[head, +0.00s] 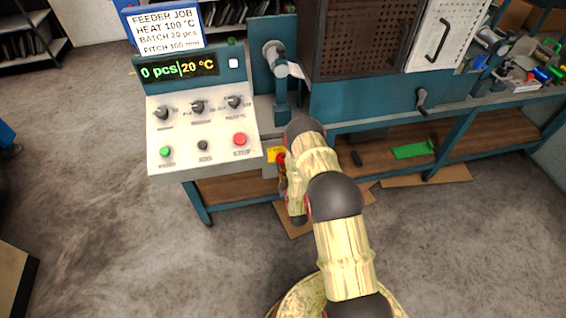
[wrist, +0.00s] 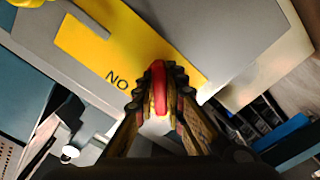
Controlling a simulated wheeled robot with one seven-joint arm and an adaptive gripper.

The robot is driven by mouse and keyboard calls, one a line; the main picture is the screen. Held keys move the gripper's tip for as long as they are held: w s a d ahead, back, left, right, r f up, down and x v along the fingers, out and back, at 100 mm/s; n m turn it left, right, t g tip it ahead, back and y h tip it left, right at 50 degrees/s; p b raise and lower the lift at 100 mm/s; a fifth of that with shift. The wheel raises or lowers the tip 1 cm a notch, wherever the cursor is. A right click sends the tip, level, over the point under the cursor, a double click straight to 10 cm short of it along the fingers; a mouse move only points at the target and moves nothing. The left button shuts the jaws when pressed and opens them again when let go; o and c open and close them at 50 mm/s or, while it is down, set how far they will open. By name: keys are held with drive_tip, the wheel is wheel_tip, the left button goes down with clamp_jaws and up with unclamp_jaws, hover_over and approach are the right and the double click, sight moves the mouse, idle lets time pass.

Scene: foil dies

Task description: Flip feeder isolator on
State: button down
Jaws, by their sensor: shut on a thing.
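The feeder isolator is a grey box with a yellow plate (head: 275,154), low on the right side of the feeder's control stand. In the wrist view the yellow plate (wrist: 95,42) fills the upper middle, with lettering that reads "NO" in this view. A red handle (wrist: 158,72) stands out from the plate. My gripper (wrist: 161,90) is shut on the red handle, with a ridged finger on each side of it. In the head view my arm hides most of the gripper and the handle.
The control panel (head: 202,139) has knobs and buttons, and its display (head: 177,70) reads 0 pcs and 20 °C. A white job card (head: 165,29) stands above it. A blue workbench (head: 350,103) runs to the right. The floor (head: 120,240) at left is clear.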

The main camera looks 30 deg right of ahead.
drive_tip(key=m, duration=0.8)
drive_tip(key=shift+m+b, duration=0.3)
drive_tip(key=shift+b, duration=0.05)
idle(0.4)
drive_tip(key=c, duration=1.9)
unclamp_jaws()
drive_tip(key=shift+o, duration=0.3)
drive_tip(key=v, duration=1.2)
